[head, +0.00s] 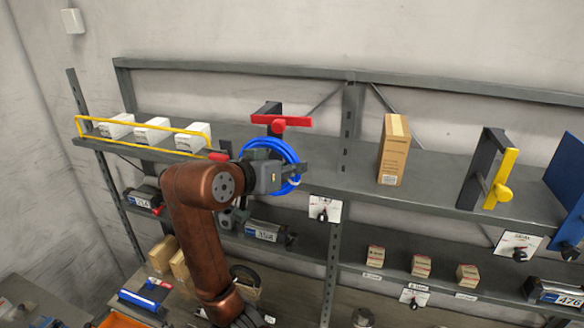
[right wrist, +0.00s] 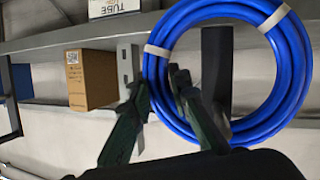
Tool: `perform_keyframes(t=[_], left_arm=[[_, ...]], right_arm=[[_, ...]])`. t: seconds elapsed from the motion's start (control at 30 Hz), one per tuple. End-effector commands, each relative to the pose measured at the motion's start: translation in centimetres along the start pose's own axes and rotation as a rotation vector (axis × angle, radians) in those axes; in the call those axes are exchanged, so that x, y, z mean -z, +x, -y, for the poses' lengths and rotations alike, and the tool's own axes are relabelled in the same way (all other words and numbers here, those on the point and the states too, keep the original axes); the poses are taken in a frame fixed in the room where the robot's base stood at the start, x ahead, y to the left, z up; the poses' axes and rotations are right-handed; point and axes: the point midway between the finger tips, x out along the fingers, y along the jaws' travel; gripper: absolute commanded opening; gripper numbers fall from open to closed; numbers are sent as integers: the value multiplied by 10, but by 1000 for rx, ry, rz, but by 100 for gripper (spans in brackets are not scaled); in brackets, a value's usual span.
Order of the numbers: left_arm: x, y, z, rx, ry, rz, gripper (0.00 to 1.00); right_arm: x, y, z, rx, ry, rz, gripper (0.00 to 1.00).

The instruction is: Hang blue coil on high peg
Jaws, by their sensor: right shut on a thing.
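The blue coil (head: 287,150) is a ring of blue tube with white bands. My right gripper (head: 298,172) is shut on its rim, and in the right wrist view the coil (right wrist: 297,75) passes between the two fingers (right wrist: 157,82). The coil is in front of the upper shelf, just below a red-ended peg (head: 282,121) on a dark bracket. A dark post (right wrist: 216,70) shows through the ring's opening; I cannot tell whether the ring is around it or in front of it. A yellow-ended peg (head: 503,182) stands further right. My left gripper is not in view.
A cardboard box (head: 394,150) stands on the upper shelf (head: 345,180), between the two pegs. White boxes (head: 152,130) sit behind a yellow rail (head: 140,124) at left. A blue panel (head: 568,180) is at the right edge. The shelf is bare beside the cardboard box.

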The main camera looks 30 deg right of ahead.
Motion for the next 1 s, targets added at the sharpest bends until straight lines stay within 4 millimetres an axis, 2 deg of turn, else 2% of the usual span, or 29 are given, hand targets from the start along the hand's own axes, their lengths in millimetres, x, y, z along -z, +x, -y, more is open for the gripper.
perform_keyframes(t=[0.37,0.4,0.67,1.0], left_arm=[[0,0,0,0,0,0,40],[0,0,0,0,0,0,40],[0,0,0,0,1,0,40],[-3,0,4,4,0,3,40]], right_arm=[[0,0,0,0,1,-1,0],[0,0,0,0,1,-1,18],[0,0,0,0,1,-1,36],[0,-2,0,1,0,1,38]])
